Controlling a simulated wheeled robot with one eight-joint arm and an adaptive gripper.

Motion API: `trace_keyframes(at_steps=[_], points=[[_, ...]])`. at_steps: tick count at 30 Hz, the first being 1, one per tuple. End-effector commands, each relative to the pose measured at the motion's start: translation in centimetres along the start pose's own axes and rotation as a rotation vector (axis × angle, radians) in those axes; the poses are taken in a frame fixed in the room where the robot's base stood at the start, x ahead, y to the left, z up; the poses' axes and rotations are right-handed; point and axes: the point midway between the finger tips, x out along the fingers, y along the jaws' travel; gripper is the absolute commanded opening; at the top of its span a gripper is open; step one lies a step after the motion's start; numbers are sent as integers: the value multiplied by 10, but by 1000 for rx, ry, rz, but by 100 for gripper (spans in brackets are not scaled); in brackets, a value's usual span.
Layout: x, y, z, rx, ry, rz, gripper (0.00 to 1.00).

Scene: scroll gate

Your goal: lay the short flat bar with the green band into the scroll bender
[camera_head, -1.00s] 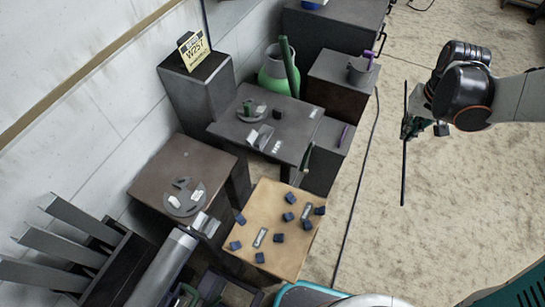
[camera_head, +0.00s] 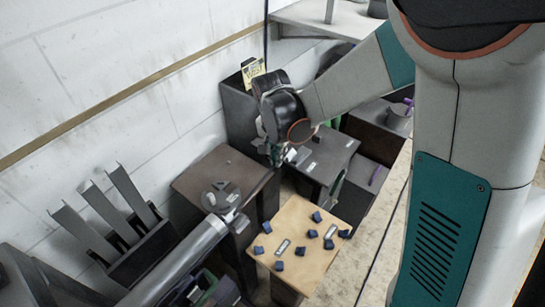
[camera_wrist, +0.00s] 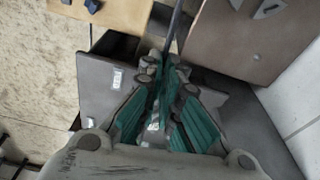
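My gripper (camera_head: 277,158) is above the grey table (camera_head: 330,160) at the back and partly hides it. In the wrist view my gripper (camera_wrist: 165,78) has its teal fingers closed on a thin dark bar (camera_wrist: 179,25), which extends toward the top of the picture. I see no green band on its visible part. A round grey fixture with small upright pieces (camera_head: 222,197), which may be the scroll bender, sits on the brown table (camera_head: 205,172). Part of it shows in the wrist view (camera_wrist: 270,8). The bar is apart from it.
A tan table (camera_head: 290,268) holds several dark blue blocks. A grey tube (camera_head: 180,265) slants up beside the brown table. A rack with angled metal strips (camera_head: 122,215) stands left by the wall. A yellow sign (camera_head: 253,72) stands on a dark pedestal behind my gripper.

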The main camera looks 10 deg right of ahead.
Motion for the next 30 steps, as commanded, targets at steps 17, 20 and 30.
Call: trace_keyframes(at_steps=[17, 20, 30], points=[[16, -8, 10, 81, 7, 9, 0], [24, -8, 11, 81, 7, 9, 0], [52, -8, 16, 80, 7, 9, 0]])
